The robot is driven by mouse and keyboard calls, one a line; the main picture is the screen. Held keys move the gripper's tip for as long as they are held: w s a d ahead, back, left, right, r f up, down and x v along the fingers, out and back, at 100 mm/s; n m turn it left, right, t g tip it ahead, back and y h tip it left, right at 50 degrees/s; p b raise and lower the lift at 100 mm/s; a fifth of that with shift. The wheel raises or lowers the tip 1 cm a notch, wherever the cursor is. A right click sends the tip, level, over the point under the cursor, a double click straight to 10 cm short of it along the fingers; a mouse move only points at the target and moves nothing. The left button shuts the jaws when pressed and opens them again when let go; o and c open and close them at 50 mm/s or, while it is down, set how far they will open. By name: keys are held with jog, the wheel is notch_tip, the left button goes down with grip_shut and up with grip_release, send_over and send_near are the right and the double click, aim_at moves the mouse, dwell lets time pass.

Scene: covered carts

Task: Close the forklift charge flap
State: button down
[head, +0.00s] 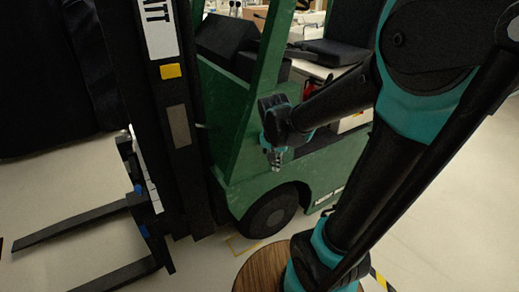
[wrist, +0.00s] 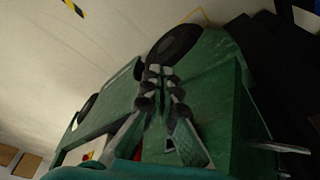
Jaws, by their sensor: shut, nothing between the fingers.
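The green forklift (head: 240,150) stands in the middle of the head view, with its dark mast and forks to the left. Its green side also fills much of the wrist view (wrist: 215,100), where it appears tilted. My gripper (head: 277,165) is in front of the forklift's side, above the front wheel, with its fingers pointing down. In the wrist view the fingertips of my gripper (wrist: 160,72) are close together and hold nothing. They overlap the green body and the wheel; I cannot tell whether they touch. I cannot make out the charge flap for certain in either view.
The forks (head: 75,222) reach out low at the left. The front wheel (head: 268,212) is below my gripper. A black seat (head: 335,50) is behind the arm. A round wooden top (head: 262,268) is at the bottom. Pale floor is open at the right.

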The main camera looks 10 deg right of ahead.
jog(key=w+a+r+m+g+h, duration=0.1)
jog(key=w+a+r+m, duration=0.25)
jog(key=w+a, duration=0.25)
jog(key=w+a+r+m+h, duration=0.2)
jog(key=w+a+r+m, duration=0.1)
jog(key=w+a+m, duration=0.25)
jog(key=w+d+f, duration=0.2)
jog(key=d+f, duration=0.5)
jog(key=f, duration=0.2)
jog(key=shift+w+d, duration=0.15)
jog(key=shift+d+f+n, duration=0.1)
jog(key=shift+d+n, duration=0.05)
jog(key=shift+n, duration=0.15)
